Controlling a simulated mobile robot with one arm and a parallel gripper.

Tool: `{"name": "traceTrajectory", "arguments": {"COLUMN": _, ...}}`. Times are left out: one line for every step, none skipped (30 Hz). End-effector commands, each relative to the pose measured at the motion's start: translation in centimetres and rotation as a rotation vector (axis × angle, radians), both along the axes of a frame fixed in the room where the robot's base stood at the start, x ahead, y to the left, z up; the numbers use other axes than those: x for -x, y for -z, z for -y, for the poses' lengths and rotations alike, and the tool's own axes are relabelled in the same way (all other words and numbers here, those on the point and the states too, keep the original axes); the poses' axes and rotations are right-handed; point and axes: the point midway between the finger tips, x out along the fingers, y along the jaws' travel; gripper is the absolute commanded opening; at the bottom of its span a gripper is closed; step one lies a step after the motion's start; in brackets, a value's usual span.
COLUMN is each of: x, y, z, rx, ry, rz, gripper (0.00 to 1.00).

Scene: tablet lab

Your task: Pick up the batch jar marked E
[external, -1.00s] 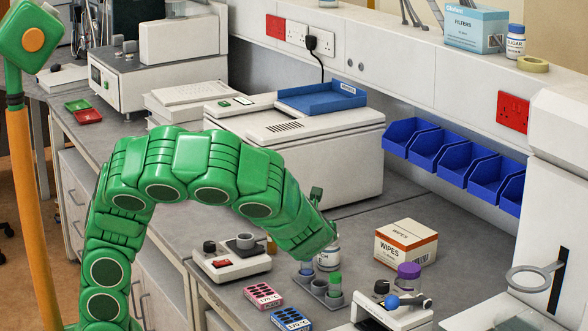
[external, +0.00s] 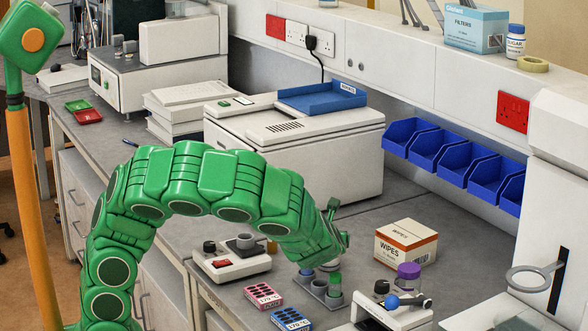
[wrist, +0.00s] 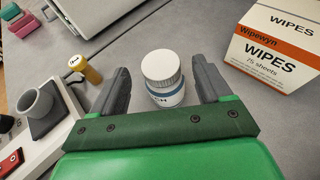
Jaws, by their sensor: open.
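A white-capped jar (wrist: 164,80) with a blue-banded white label stands upright between my fingers in the wrist view. Only the end of a word, like "CH", shows on the label; no letter E can be read. My gripper (wrist: 165,76) is open, with one dark finger on each side of the jar and visible gaps to it.
A WIPES box (external: 405,243) stands to the right. A white device with a grey cup (external: 245,241) and a yellow bottle (wrist: 85,68) are to the left. Bench between jar and box is clear.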

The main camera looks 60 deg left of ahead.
Motion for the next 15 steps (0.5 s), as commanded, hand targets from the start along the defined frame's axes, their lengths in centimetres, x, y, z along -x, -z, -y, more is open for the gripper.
{"name": "traceTrajectory", "arguments": {"x": -0.3, "y": 0.2, "z": -0.4, "rx": -0.001, "ry": -0.001, "rz": -0.001, "gripper": 0.78}}
{"name": "traceTrajectory", "arguments": {"x": -0.5, "y": 0.3, "z": -0.6, "rx": -0.001, "ry": -0.001, "rz": -0.001, "gripper": 0.78}}
{"name": "traceTrajectory", "arguments": {"x": -0.8, "y": 0.5, "z": -0.9, "rx": 0.000, "ry": -0.002, "rz": -0.001, "gripper": 0.78}}
{"name": "traceTrajectory", "arguments": {"x": -0.9, "y": 0.6, "z": -1.1, "rx": -0.001, "ry": -0.001, "rz": -0.001, "gripper": 0.78}}
{"name": "traceTrajectory", "arguments": {"x": -1.1, "y": 0.7, "z": -1.3, "rx": -0.001, "ry": -0.001, "rz": -0.001, "gripper": 0.78}}
{"name": "traceTrajectory", "arguments": {"x": -1.3, "y": 0.8, "z": -1.5, "rx": 0.000, "ry": -0.002, "rz": -0.001, "gripper": 0.78}}
{"name": "traceTrajectory", "arguments": {"x": -1.4, "y": 0.9, "z": -1.7, "rx": 0.000, "ry": -0.002, "rz": -0.001, "gripper": 0.78}}
{"name": "traceTrajectory", "arguments": {"x": -1.5, "y": 1.0, "z": -1.9, "rx": 0.000, "ry": -0.002, "rz": -0.001, "gripper": 0.78}}
{"name": "traceTrajectory", "arguments": {"x": -1.7, "y": 1.1, "z": -2.0, "rx": 0.001, "ry": -0.001, "rz": -0.001, "gripper": 0.78}}
{"name": "traceTrajectory", "arguments": {"x": -1.7, "y": 1.2, "z": -2.1, "rx": 0.001, "ry": -0.001, "rz": -0.002, "gripper": 0.78}}
{"name": "traceTrajectory", "arguments": {"x": -1.8, "y": 1.2, "z": -2.2, "rx": 0.001, "ry": -0.001, "rz": -0.002, "gripper": 0.78}}
{"name": "traceTrajectory", "arguments": {"x": -1.9, "y": 1.3, "z": -2.3, "rx": 0.001, "ry": -0.001, "rz": -0.002, "gripper": 0.78}}
{"name": "traceTrajectory", "arguments": {"x": -1.9, "y": 1.3, "z": -2.4, "rx": 0.001, "ry": -0.001, "rz": -0.002, "gripper": 0.78}}
{"name": "traceTrajectory", "arguments": {"x": -2.0, "y": 1.3, "z": -2.4, "rx": 0.002, "ry": -0.001, "rz": -0.001, "gripper": 0.78}}
{"name": "traceTrajectory", "arguments": {"x": -2.0, "y": 1.3, "z": -2.4, "rx": 0.001, "ry": -0.001, "rz": -0.002, "gripper": 0.78}}
